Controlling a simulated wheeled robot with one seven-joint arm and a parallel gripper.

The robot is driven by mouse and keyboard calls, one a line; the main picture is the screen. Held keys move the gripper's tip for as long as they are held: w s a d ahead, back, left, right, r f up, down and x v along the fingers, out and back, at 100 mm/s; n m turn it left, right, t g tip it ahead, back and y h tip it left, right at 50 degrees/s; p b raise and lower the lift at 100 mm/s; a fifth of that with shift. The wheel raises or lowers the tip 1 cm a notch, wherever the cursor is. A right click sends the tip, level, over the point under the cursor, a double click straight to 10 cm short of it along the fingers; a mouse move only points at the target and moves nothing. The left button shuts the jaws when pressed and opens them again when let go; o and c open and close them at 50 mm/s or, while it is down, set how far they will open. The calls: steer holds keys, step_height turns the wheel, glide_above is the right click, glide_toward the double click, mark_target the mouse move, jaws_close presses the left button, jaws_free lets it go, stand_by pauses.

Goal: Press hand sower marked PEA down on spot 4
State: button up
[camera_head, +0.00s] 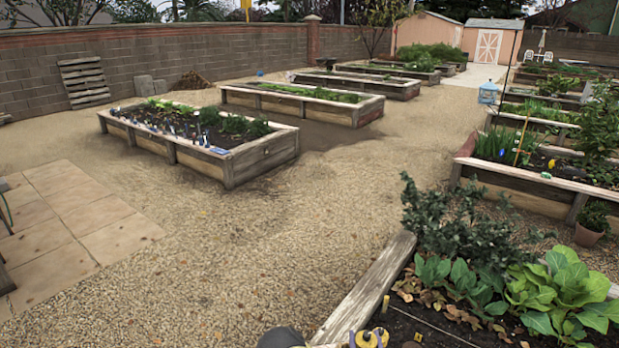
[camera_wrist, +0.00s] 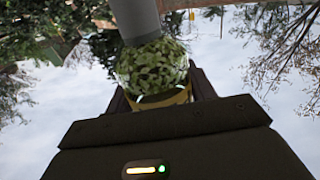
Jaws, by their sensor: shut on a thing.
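In the wrist view, my gripper (camera_wrist: 158,104) is shut on a hand sower (camera_wrist: 150,70). The sower has a clear, rounded body full of green pieces, a grey tube at the picture's top and a yellow band by the jaws. No PEA marking shows on it. In the head view, the nearest raised bed (camera_head: 365,288) is at the bottom right, with dark soil and leafy plants. I cannot make out spot 4 or any spot number. Whether the sower touches soil is not shown.
A short wooden peg (camera_head: 385,303) stands in the near bed, by a pale line on the soil. Broad-leaved plants (camera_head: 545,290) fill the bed's right. Open gravel (camera_head: 220,270) lies left.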

steer(key=shift+s+a+f, duration=0.2)
steer(key=shift+s+f, duration=0.05)
steer(key=shift+s, duration=0.2)
steer(key=s+f, duration=0.2)
steer(key=s, duration=0.5)
steer(key=shift+s+f, duration=0.35)
steer(key=shift+s, duration=0.05)
